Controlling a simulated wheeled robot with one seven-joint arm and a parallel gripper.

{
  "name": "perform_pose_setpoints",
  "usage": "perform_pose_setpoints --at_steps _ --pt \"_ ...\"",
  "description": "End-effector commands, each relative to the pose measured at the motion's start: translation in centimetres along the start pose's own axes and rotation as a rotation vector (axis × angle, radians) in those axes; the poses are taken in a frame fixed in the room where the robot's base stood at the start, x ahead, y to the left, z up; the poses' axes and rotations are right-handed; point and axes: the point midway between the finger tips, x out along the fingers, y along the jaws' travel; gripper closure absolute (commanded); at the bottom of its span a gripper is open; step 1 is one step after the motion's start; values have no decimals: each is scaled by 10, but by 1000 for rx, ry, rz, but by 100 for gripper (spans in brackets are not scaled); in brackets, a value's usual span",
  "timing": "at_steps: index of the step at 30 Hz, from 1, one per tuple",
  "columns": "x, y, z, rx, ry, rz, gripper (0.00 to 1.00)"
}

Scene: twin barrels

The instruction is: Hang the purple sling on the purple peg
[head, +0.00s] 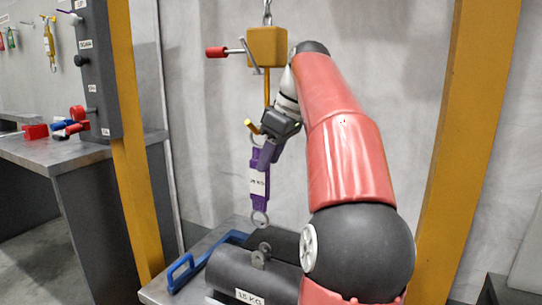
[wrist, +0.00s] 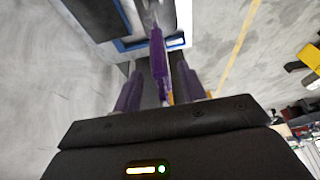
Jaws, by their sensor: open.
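The purple sling (head: 258,190) hangs upright, with a white weight label, a ring at its lower end and a ring at its top by a yellow hook (head: 250,127). In the wrist view the sling (wrist: 158,58) runs between my gripper's two purple fingers (wrist: 157,88), with a gap visible on each side. My gripper (head: 268,153) is open at the sling's upper part in the head view; its fingers partly cover the sling there. A small purple-tipped peg (head: 64,12) sticks out at the top of the dark panel at the far left.
A yellow hoist block (head: 268,47) with a red-handled lever hangs on a chain above. A dark barrel (head: 232,272) and blue frame (head: 180,272) stand below the sling. A yellow post (head: 135,150) stands between it and the left workbench (head: 40,150).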

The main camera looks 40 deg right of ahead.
Motion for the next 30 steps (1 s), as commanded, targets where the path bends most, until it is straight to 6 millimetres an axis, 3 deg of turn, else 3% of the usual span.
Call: perform_pose_setpoints --at_steps 3,12,16,30 --pt "3 1 2 1 1 0 59" --pt "-55 8 -5 -3 1 0 59" --pt "-69 9 -4 -1 1 1 59" --pt "-76 8 -2 0 -1 0 59"
